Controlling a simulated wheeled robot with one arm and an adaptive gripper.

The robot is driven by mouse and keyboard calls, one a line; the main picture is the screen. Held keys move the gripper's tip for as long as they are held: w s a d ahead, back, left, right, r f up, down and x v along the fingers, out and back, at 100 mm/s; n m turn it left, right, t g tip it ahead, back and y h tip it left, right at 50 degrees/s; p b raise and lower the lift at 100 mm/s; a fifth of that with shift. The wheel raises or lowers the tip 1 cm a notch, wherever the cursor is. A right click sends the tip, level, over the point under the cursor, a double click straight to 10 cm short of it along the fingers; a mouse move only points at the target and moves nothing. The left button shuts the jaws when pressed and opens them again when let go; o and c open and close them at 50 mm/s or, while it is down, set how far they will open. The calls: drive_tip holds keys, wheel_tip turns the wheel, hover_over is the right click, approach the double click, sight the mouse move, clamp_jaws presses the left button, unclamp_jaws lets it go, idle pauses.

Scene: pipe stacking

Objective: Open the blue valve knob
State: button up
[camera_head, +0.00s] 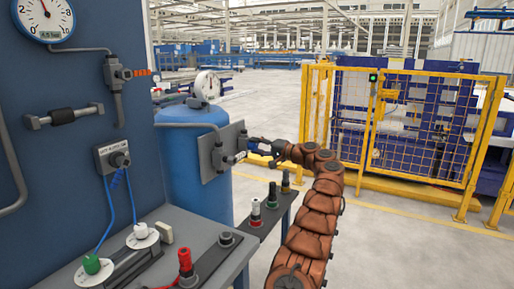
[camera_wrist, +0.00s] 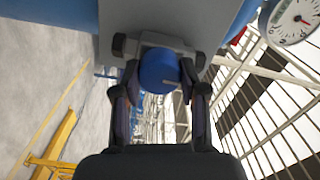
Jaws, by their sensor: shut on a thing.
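The blue valve knob (camera_wrist: 159,70) shows in the wrist view as a round blue cap, between the two fingers of my gripper (camera_wrist: 159,82). The fingers are shut on it from both sides. The knob sits in front of a grey valve body on a grey mounting plate (camera_wrist: 185,18). In the head view my gripper (camera_head: 250,148) is at the grey plate (camera_head: 222,160) beside the blue tank (camera_head: 180,150). The knob is small there and mostly hidden by the gripper.
A round gauge (camera_head: 207,86) stands on top of the tank. A grey bench (camera_head: 200,235) with red, green and black fittings is at the lower left. A yellow safety fence (camera_head: 420,130) stands at the right. Open floor (camera_head: 380,250) lies to the right of my arm.

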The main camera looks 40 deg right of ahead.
drive_tip(key=shift+a+f, duration=0.1)
drive_tip(key=o, duration=1.1)
drive_tip(key=shift+o, duration=0.2)
drive_tip(key=v, duration=1.2)
